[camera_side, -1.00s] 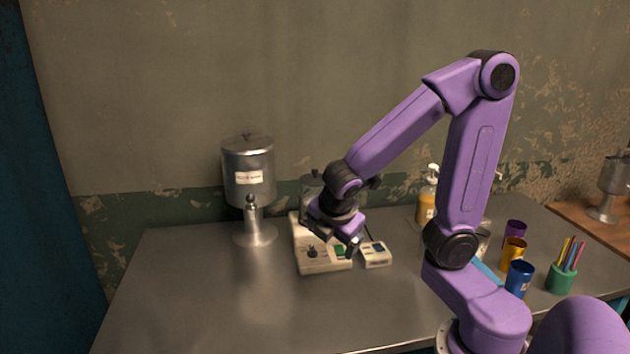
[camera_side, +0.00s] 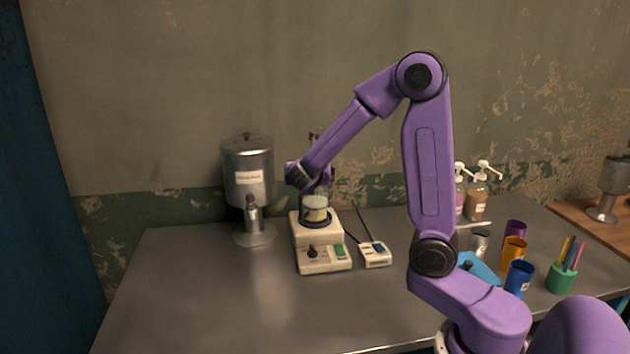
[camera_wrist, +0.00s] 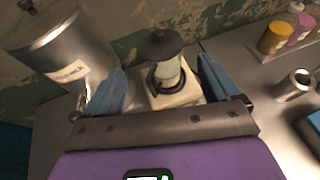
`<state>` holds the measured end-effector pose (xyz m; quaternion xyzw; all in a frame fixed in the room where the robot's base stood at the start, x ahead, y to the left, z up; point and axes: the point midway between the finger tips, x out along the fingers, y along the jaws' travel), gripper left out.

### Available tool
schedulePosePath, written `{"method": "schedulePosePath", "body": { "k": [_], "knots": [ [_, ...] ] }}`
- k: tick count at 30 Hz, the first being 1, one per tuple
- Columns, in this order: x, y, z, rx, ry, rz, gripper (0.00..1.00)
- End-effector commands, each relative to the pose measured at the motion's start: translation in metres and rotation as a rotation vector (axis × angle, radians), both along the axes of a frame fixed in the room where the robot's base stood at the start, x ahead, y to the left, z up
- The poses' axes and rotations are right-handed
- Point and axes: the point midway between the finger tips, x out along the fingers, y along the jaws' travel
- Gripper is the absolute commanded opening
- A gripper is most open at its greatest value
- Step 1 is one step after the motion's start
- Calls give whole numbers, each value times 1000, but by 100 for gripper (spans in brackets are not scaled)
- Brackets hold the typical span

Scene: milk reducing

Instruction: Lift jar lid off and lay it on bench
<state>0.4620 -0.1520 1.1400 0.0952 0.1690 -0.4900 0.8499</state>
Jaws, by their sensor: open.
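The glass jar (camera_side: 315,203) stands upright on the white hotplate (camera_side: 309,258) and has pale contents. In the wrist view the jar (camera_wrist: 168,72) wears a dark round lid (camera_wrist: 160,44) with a small knob on top. The lid is hidden behind my arm in the side view. My gripper (camera_side: 318,183) is at the top of the jar in the side view. In the wrist view my gripper (camera_wrist: 161,66) is open, its two blue fingers to the left and right of the jar with gaps. It holds nothing.
A metal dispenser (camera_side: 249,175) stands close left of the hotplate. A small white meter (camera_side: 374,254) lies to its right. Pump bottles (camera_side: 475,200), a metal cup (camera_side: 480,240), coloured cups (camera_side: 513,250) and a blue item (camera_side: 480,268) are further right. The bench's left front (camera_side: 200,310) is clear.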

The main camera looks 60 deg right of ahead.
Motion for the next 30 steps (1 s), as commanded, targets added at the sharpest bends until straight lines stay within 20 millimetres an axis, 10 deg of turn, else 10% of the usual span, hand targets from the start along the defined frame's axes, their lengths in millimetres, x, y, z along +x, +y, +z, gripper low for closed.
{"method": "schedulePosePath", "body": {
  "k": [30],
  "knots": [
    [67, -113, -50, 4, -1, -4, 89]
  ]
}}
